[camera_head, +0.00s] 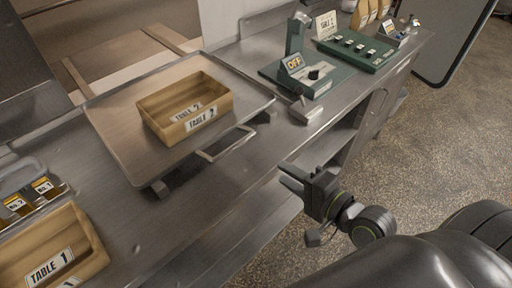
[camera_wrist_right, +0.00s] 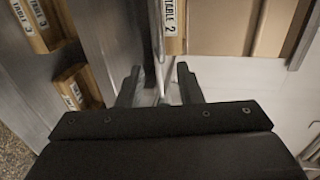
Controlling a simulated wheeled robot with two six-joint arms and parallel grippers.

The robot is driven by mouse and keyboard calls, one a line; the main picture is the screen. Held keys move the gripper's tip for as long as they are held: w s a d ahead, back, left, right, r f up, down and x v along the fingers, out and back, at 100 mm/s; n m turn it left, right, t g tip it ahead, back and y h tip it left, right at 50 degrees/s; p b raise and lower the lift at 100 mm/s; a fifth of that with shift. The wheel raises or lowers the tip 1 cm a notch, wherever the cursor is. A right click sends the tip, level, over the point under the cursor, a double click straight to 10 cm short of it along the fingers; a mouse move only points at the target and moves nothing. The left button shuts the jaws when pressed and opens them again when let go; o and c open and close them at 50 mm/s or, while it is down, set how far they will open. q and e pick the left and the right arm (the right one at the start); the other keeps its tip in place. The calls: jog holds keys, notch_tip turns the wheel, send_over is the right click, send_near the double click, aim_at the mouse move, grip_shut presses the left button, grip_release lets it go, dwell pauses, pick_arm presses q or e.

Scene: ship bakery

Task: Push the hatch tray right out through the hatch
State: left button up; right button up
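The hatch tray (camera_head: 112,140) is a flat metal tray on the steel counter, with its far edge at the hatch opening (camera_head: 135,52). A wooden box labelled TABLE 2 (camera_head: 185,105) stands on it. The tray's bar handle (camera_head: 228,146) sticks out from the near side. My right gripper (camera_head: 288,178) is in front of the counter, to the right of the handle and apart from it in the head view. In the right wrist view its two fingers (camera_wrist_right: 160,90) are spread, and the TABLE 2 box (camera_wrist_right: 174,25) shows beyond them. My left gripper is out of view.
A wooden box labelled TABLE 1 (camera_head: 55,250) and a container with numbered labels (camera_head: 30,195) stand at the left. A green device with an OFF sign (camera_head: 300,75) and a green switch panel (camera_head: 357,50) stand right of the tray. Floor (camera_head: 430,125) is clear at right.

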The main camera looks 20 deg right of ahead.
jog(key=b, duration=0.6)
send_near(238, 143)
jog(key=w+f, duration=0.1)
jog(key=w, duration=0.1)
jog(key=x, duration=0.8)
jog(key=shift+a+f, duration=0.1)
jog(key=shift+a, duration=0.3)
grip_shut()
